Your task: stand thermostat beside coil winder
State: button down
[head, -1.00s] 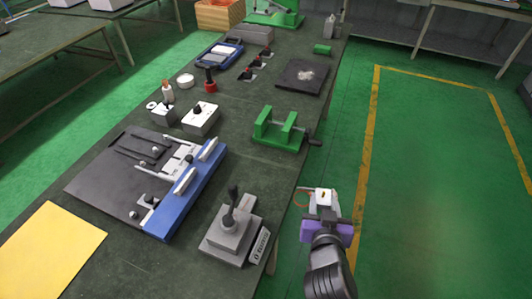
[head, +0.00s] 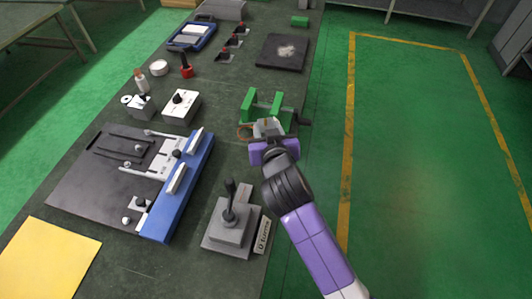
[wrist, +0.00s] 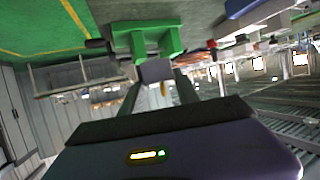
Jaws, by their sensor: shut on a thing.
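The thermostat appears to be the small pale box with an orange wire loop (head: 270,125) in my gripper (head: 269,136). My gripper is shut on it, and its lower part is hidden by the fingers. In the wrist view the box (wrist: 155,72) sits between the fingertips. The coil winder appears to be the green device with two uprights and a dark crank (head: 262,109), on the bench near its right edge. My gripper is at the device's near side in the head view. I cannot tell whether the box touches it or the bench.
A grey lever press (head: 230,222) stands nearer on the bench (head: 195,268), left of my arm. A blue-railed fixture (head: 178,190) lies at left. A white box with a black knob (head: 180,106) stands left of the green device. Bare bench lies between these.

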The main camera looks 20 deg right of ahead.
notch_tip(320, 180, down, 11)
jog(key=shift+f, duration=0.1)
dwell(0.3)
jog(key=shift+f, duration=0.15)
jog(key=c, duration=0.9)
grip_release()
jog(key=shift+r, duration=0.2)
jog(key=b+v, duration=0.1)
jog(key=v, duration=1.1)
jog(key=shift+b, duration=0.3)
